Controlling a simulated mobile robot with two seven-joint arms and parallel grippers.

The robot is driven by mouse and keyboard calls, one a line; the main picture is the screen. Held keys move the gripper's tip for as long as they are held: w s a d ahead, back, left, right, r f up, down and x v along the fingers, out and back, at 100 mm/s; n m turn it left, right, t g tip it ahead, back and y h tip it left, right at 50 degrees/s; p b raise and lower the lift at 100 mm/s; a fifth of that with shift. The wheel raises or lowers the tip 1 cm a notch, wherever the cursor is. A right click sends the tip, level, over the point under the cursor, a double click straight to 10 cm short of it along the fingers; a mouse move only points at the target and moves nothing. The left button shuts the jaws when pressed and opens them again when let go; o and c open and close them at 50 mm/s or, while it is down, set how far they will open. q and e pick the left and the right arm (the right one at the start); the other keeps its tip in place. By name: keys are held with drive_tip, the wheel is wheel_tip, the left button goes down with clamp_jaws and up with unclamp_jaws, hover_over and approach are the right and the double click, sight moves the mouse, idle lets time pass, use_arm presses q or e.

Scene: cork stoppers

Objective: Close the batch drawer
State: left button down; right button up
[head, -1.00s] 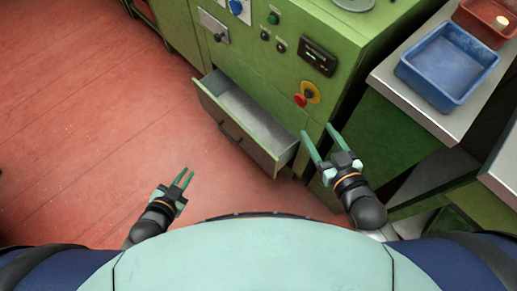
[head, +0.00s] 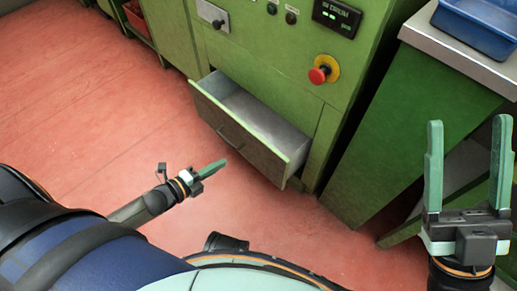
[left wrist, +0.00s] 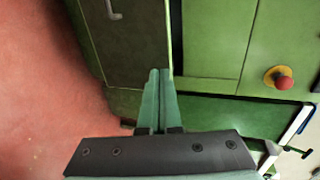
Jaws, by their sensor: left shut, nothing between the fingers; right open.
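The batch drawer (head: 232,140) stands pulled out of the green machine, and its grey inside shows empty. Its olive front has a dark bar handle (head: 230,136). My left gripper (head: 224,162) is shut and empty, out in front of the drawer front and below the handle in the picture, with its fingers pointing towards it. In the left wrist view the shut fingers (left wrist: 160,74) show before an olive panel with a handle, which looks like the drawer front (left wrist: 128,45). I cannot tell whether they touch it. My right gripper (head: 468,121) is open and empty at the far right.
The machine face carries a red emergency knob (head: 321,74), a display (head: 338,17) and a grey switch plate (head: 212,16). A bench with a blue tray (head: 478,25) stands at the right, behind my right gripper. The red floor (head: 90,125) left of the drawer is clear.

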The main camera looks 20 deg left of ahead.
use_arm(q)
drive_tip(key=b, duration=0.5)
approach(258, 140)
drive_tip(key=x, duration=0.5)
drive_tip(key=shift+w+f, duration=0.2)
drive_tip(key=shift+f, duration=0.1)
drive_tip(key=shift+w+d, duration=0.25)
drive_tip(key=shift+w, duration=0.2)
use_arm(e)
wheel_tip(258, 140, down, 6)
drive_tip(key=shift+w+a, duration=0.25)
drive_tip(key=shift+a, duration=0.1)
use_arm(q)
drive_tip(key=shift+r, duration=0.1)
